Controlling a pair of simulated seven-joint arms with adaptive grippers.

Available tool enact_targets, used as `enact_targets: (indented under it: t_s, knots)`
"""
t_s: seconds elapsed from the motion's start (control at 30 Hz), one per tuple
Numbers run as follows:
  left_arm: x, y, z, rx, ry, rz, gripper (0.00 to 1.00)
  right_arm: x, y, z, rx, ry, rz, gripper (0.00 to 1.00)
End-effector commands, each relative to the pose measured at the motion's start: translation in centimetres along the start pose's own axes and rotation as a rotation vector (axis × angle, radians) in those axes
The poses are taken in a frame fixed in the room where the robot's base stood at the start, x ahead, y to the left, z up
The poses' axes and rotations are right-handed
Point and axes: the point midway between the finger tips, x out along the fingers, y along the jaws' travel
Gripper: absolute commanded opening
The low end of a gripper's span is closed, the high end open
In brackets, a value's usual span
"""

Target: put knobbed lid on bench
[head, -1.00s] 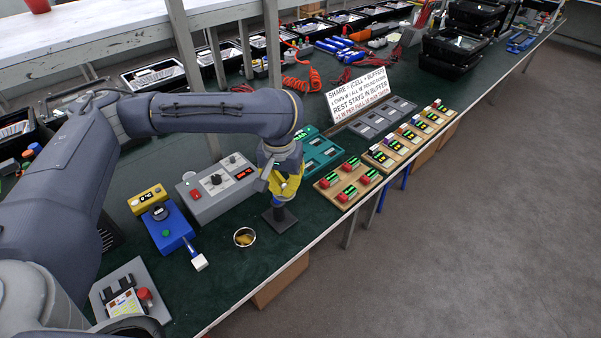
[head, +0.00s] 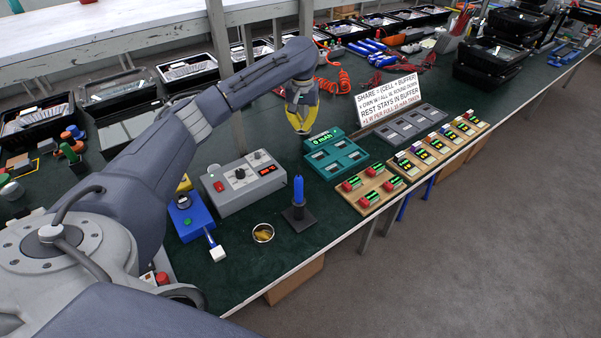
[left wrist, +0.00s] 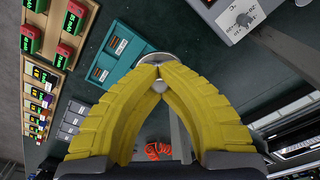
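My left gripper (head: 302,130) is above the green bench (head: 232,262), left of the teal tray (head: 338,156), with its yellow fingers pointing down. In the left wrist view the fingertips (left wrist: 160,84) meet around a small silver knob. The pale round edge of the knobbed lid (left wrist: 154,57) shows just beyond them, so the fingers appear shut on the knob. My right gripper is not in view.
A blue screwdriver-like handle (head: 298,189) stands upright in a black stand (head: 299,220). A round tin (head: 263,233) with yellowish contents, a grey meter box (head: 243,184) and wooden boards (head: 371,189) are nearby. Bare bench shows around the tin and stand.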

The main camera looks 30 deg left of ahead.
Motion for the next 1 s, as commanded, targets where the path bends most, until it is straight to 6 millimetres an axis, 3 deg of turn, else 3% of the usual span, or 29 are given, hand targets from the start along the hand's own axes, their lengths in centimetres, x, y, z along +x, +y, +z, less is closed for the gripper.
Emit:
enact_targets:
  t_s: [0.17,0.7,1.0]
  knots:
    - [1.6,-0.9,-0.3,-0.004,-0.004,0.001,0.00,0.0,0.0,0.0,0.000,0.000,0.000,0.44]
    - [12.9,-0.9,0.4,-0.005,-0.004,0.001,0.00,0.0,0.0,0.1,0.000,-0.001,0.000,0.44]
    - [15.8,-0.9,0.5,-0.005,-0.001,0.000,0.00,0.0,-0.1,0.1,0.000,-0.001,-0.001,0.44]
